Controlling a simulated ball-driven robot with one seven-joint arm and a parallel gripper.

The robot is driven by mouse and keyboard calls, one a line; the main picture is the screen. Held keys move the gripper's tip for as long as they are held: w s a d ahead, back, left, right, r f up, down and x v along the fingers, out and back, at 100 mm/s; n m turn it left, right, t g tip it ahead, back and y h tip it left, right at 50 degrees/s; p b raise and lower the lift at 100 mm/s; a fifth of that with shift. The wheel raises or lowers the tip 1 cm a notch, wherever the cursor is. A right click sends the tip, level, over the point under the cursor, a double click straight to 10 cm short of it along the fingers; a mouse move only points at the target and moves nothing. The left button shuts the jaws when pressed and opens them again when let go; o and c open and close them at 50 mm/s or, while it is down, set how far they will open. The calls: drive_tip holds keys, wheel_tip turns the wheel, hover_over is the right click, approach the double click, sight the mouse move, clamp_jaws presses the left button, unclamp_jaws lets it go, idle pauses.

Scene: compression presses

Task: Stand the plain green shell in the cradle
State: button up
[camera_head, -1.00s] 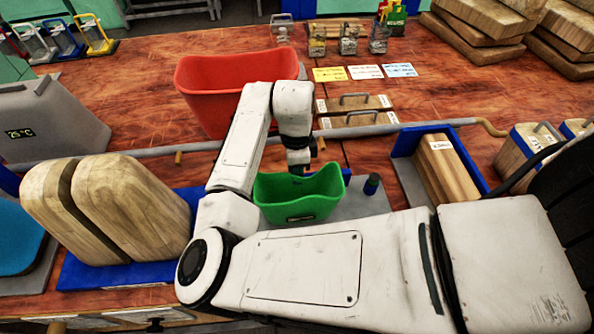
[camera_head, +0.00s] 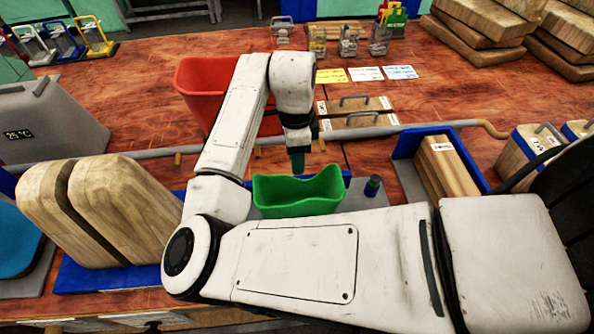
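A green shell (camera_head: 298,197), open at the top with a wavy rim, stands roughly upright in the middle of the bench.
A larger red shell (camera_head: 200,90) stands behind my arm. Wooden blocks on a blue base (camera_head: 105,275) are at left. A blue-edged tray (camera_head: 405,150) holds wooden pieces. A grey pipe (camera_head: 400,128) crosses behind.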

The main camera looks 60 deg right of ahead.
wheel_tip(320, 180, up, 6)
drive_tip(key=shift+w+d+r, duration=0.25)
drive_tip(key=shift+d, duration=0.05)
drive_tip(key=shift+s, duration=0.1)
